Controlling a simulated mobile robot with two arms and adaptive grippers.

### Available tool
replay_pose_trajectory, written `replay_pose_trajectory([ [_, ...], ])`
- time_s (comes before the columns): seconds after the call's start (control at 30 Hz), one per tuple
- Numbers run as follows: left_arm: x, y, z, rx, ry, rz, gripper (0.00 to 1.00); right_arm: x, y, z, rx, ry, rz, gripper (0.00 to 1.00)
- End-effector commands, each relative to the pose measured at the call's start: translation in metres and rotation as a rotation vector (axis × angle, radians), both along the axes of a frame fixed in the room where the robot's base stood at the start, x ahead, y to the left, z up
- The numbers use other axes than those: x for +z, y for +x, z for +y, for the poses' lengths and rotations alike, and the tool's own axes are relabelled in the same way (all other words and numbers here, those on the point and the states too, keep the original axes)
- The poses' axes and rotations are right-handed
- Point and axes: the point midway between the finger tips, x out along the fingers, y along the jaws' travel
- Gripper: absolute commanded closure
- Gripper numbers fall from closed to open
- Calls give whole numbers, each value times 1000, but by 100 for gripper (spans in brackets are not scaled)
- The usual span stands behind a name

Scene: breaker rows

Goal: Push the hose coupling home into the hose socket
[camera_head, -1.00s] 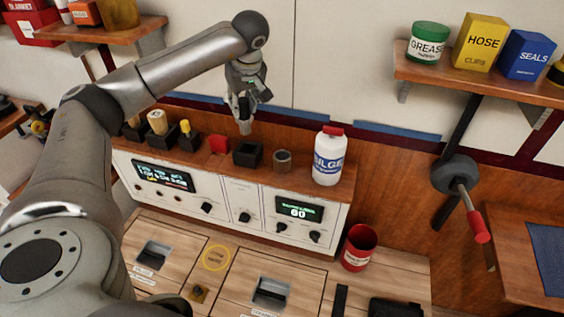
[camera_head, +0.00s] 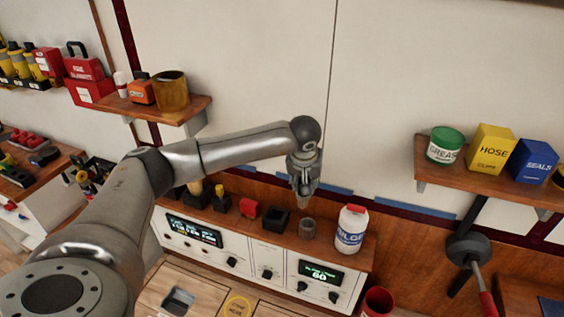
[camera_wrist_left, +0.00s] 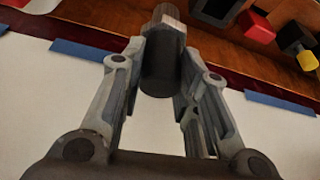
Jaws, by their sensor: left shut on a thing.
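My left gripper (camera_head: 304,178) points down above the console ledge and is shut on the hose coupling. In the left wrist view the coupling (camera_wrist_left: 159,66) is a dark grey cylinder with a lighter faceted end, between the fingertips (camera_wrist_left: 160,75). The hose socket looks to be the short round brown-grey cup (camera_head: 307,229) on the ledge, below the gripper. A gap shows between the coupling and the cup in the head view. I cannot make out the cup in the left wrist view. My right gripper is not in view.
A black square holder (camera_head: 275,220) and a red block (camera_head: 249,208) stand left of the cup. A white bottle with a red cap (camera_head: 350,230) stands close on its right. The wall rises behind. A shelf (camera_head: 424,172) with a grease tin is at the right.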

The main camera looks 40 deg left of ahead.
Motion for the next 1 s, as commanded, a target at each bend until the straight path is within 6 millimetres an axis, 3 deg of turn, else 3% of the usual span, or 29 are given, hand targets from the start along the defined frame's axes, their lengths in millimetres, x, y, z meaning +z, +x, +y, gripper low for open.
replay_pose_trajectory([
  [0.03, 7, 1, -10, -39, -2, -1, 100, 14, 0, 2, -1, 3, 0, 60],
  [0.1, 6, 2, -20, -82, -5, -2, 100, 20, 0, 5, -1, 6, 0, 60],
  [0.3, 3, 4, -33, -142, -6, -8, 100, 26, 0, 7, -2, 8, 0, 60],
  [0.83, 0, 4, -34, -146, -7, -9, 100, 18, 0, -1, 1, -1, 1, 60],
  [1.0, -15, 4, -34, -145, -6, -8, 100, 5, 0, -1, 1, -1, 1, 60],
])
